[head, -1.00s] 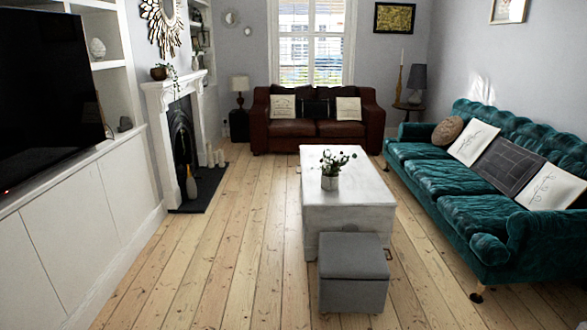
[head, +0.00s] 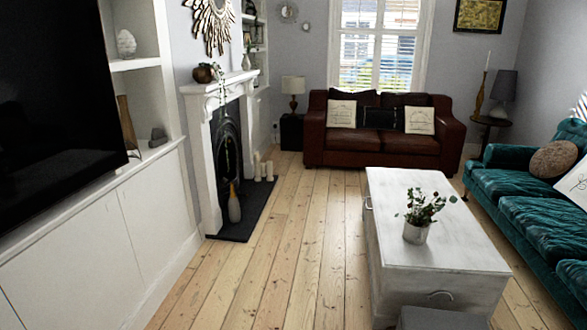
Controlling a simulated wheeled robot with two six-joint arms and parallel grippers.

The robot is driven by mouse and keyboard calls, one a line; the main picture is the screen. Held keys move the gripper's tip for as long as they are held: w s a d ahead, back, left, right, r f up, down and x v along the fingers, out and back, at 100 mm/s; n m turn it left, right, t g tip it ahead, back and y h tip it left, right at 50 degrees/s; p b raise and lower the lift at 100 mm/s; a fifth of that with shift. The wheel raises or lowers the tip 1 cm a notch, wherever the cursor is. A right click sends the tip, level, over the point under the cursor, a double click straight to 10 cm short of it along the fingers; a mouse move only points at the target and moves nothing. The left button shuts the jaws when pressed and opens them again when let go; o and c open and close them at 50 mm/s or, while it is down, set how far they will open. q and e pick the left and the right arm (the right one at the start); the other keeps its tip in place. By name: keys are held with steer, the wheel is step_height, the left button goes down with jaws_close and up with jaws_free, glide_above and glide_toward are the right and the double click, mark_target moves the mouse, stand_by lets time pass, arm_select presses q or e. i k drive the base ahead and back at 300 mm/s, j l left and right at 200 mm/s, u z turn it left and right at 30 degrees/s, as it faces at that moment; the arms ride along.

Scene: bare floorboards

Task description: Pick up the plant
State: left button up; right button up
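A small leafy plant (head: 425,207) stands upright in a pale pot (head: 416,233) on the white wooden coffee table (head: 440,255), near the table's near half, right of the picture's middle. Neither of my grippers shows in the head view, and nothing touches the plant on the table.
The grey footstool (head: 440,319) stands at the table's near end, cut by the bottom edge. Open floorboards (head: 290,265) lie between table and fireplace (head: 228,150). A teal sofa (head: 540,215) stands right of the table, a brown sofa (head: 380,145) behind it.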

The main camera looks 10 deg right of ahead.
mark_target(418, 221)
steer(key=i+j+z, duration=0.2)
steer(key=i, duration=0.25)
steer(key=i+z, duration=0.15)
steer(key=i, duration=0.35)
